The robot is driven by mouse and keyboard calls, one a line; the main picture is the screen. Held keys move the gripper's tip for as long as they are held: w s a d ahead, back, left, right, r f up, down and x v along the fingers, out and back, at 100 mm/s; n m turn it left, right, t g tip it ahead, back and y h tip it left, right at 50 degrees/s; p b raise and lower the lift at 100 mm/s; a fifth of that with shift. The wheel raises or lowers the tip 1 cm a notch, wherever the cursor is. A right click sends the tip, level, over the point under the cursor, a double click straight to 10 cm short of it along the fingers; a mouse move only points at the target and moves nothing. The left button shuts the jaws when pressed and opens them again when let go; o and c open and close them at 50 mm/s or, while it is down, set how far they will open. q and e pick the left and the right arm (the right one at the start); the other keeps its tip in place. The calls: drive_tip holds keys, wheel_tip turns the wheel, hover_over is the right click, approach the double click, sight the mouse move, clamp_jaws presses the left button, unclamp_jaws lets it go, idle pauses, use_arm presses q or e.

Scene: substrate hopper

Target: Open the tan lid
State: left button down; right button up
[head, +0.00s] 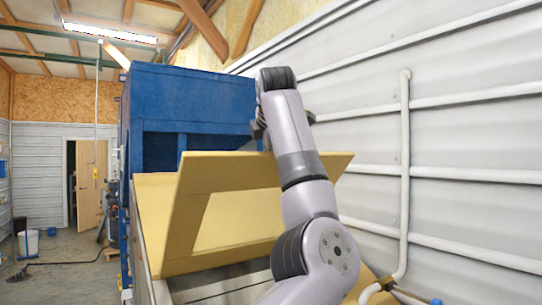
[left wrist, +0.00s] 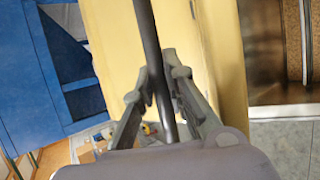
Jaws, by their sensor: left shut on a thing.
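The tan lid (head: 215,173) is a broad panel, tilted up at a steep angle over the hopper in the head view. In the left wrist view the tan panel (left wrist: 112,40) fills the middle. A dark round bar (left wrist: 147,30) runs in front of it. My left gripper (left wrist: 161,88) is shut around this bar, one finger on each side. In the head view my left gripper (head: 262,128) is at the lid's upper edge and mostly hidden by my own arm. My right gripper is not in view.
A tall blue machine (head: 190,100) stands behind the lid. A ribbed white wall with a white vertical pipe (head: 405,150) closes off the right side. Open floor (head: 60,245) lies at far left, with a white bucket (head: 28,243) and a doorway beyond.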

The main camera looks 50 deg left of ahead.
use_arm(q)
drive_tip(key=c, duration=1.9)
unclamp_jaws()
drive_tip(key=shift+f, duration=0.1)
drive_tip(key=shift+c, duration=0.2)
drive_tip(key=shift+o, duration=0.2)
drive_tip(key=shift+w+a, duration=0.1)
drive_tip(key=v, duration=1.2)
